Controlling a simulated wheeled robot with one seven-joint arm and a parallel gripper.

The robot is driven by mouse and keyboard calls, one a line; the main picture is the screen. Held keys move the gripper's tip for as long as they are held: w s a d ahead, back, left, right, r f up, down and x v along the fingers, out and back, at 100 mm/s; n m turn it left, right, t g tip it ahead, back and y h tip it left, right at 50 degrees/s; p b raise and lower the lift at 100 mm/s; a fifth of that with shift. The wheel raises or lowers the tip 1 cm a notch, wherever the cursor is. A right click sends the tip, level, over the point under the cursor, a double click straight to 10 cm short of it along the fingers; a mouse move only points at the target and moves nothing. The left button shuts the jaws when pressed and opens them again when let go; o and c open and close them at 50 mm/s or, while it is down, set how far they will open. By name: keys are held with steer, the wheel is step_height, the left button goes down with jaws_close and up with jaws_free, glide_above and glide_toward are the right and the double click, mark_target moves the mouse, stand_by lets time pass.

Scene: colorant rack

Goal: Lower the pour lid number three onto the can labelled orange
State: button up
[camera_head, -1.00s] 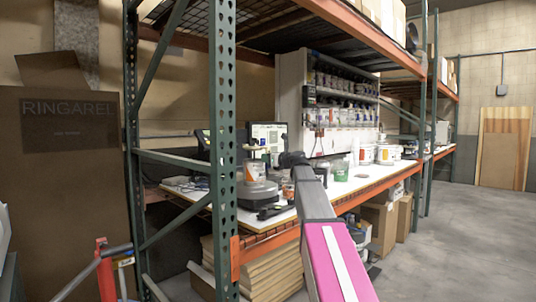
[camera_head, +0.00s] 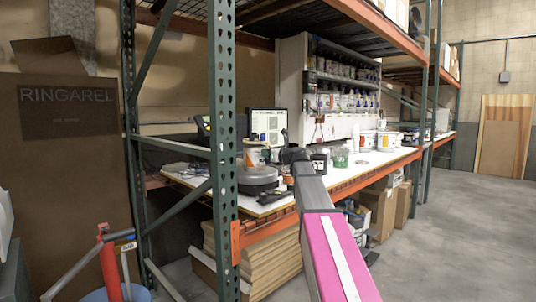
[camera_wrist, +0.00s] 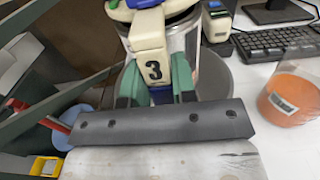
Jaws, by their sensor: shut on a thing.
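My gripper (camera_wrist: 157,82) is shut on the cream handle of the pour lid (camera_wrist: 153,50), marked with a black 3, in the wrist view. Its green fingers sit on both sides of the handle. A silver can (camera_wrist: 190,42) shows behind and below the lid, on a round grey base. I cannot tell whether the lid touches its rim. In the head view a pale can with an orange patch (camera_head: 252,160) stands on a round grey device at the bench's near end, left of my dark wrist. Its wording is too small to read.
An orange-and-white tub (camera_wrist: 290,97) and a black keyboard (camera_wrist: 275,42) lie right of the can in the wrist view. A monitor (camera_head: 268,124) stands behind. A green rack post (camera_head: 222,150) rises close at the left. Several more containers stand farther along the white bench.

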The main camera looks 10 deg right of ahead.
steer(key=shift+f, duration=0.55)
stand_by(0.5)
steer(key=o, duration=1)
steer(key=v, duration=1)
steer(key=shift+s+d, duration=0.2)
steer(key=shift+s, duration=0.15)
